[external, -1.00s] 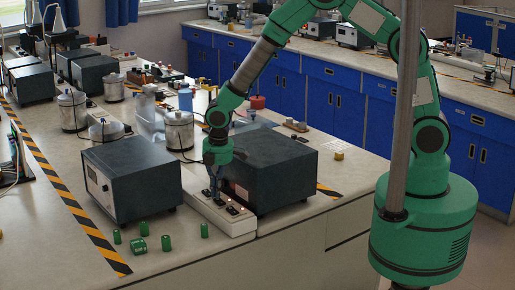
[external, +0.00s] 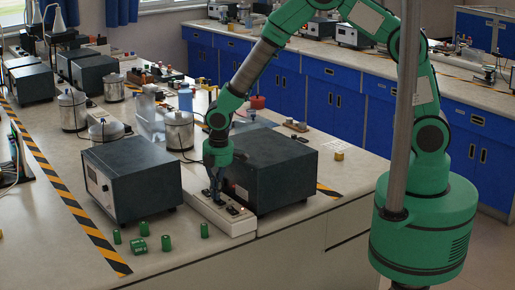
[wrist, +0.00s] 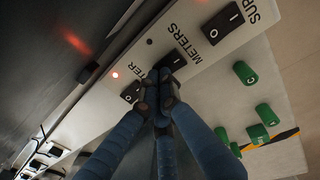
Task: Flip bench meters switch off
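The long white switch strip (external: 238,226) lies on the bench between two dark instrument boxes. In the wrist view, the black rocker switch (wrist: 179,63) labelled METERS shows its I mark; my fingertips cover its lower-left end. The small lamp (wrist: 149,41) beside it is dark. My gripper (wrist: 160,88) has its dark fingertips together with nothing visible between them. They are at the switch and seem to touch it. In the external view, my gripper (external: 216,196) points down at the strip.
A neighbouring switch (wrist: 132,92) has a lit red lamp (wrist: 115,74); the SUP switch (wrist: 230,19) is on the other side. Dark boxes (external: 130,175) (external: 270,170) flank the strip closely. Several green cylinders (external: 166,243) stand or lie on the bench in front.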

